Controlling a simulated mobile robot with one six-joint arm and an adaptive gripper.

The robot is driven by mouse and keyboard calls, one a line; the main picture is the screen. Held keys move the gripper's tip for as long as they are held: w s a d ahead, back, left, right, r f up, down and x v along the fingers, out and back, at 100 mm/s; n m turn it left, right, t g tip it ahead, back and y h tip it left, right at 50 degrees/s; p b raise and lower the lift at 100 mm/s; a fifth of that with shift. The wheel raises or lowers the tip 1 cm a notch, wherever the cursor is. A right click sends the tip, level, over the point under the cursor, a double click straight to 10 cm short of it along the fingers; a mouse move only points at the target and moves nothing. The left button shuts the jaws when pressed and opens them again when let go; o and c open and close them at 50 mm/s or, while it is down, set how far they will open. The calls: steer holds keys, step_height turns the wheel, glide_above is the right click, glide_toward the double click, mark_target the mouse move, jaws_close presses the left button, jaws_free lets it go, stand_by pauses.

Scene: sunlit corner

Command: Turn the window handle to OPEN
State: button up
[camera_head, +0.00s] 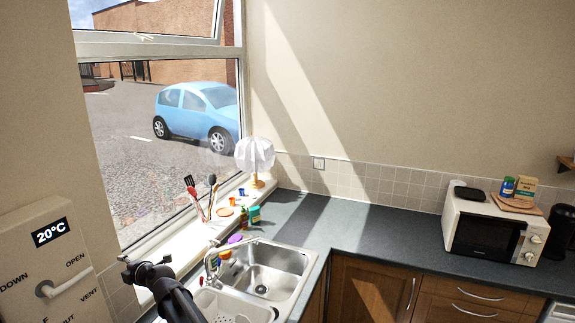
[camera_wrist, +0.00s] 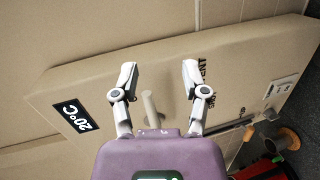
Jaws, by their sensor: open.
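The window handle (camera_head: 62,284) is a pale lever on a beige panel (camera_head: 25,238) at the lower left of the head view. Its bar points right and slightly up, between the printed words OPEN and VENT. In the wrist view the handle (camera_wrist: 150,108) shows as a short pale bar between my fingers, nearer the left one. My gripper (camera_head: 138,268) is to the right of the panel in the head view. In the wrist view my gripper (camera_wrist: 158,74) has its two fingers spread wide with nothing held. I cannot tell whether a finger touches the handle.
The panel carries a 20°C display (camera_head: 48,232). A microwave (camera_head: 500,228) stands at the far right. The middle of the counter is clear.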

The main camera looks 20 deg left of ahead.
steer(key=w+d+f+m+h+b, duration=0.25)
steer(key=w+d+f+m, duration=0.3)
steer(key=d, duration=0.85)
steer(key=w+d+f+m+h+b, duration=0.25)
steer(key=w+d+f+m, duration=0.35)
steer(key=d, duration=0.9)
steer(key=w+d+f+m+h+b, duration=0.3)
steer(key=d+f, duration=0.4)
steer(key=d, duration=0.7)
steer(key=s+d+f+m+g+h+b, duration=0.1)
steer(key=d+m, duration=0.5)
steer(key=d, duration=0.7)
steer(key=s+d+f+m+g+h+b, duration=0.1)
steer(key=s+d+f+m+h+b, duration=0.2)
steer(key=d, duration=1.1)
steer(key=s+d+f+m+g+h+b, duration=0.1)
steer(key=s+d+f+m+b, duration=0.3)
steer(key=d, duration=1)
step_height(320, 180, down, 4)
steer(key=s+m+h, duration=0.1)
steer(key=s+m, duration=0.1)
steer(key=m, duration=0.3)
steer(key=shift+s+d+f+h, duration=0.15)
steer(key=shift+s+d+h, duration=0.05)
steer(key=shift+s+h, duration=0.2)
steer(key=shift+a, duration=0.1)
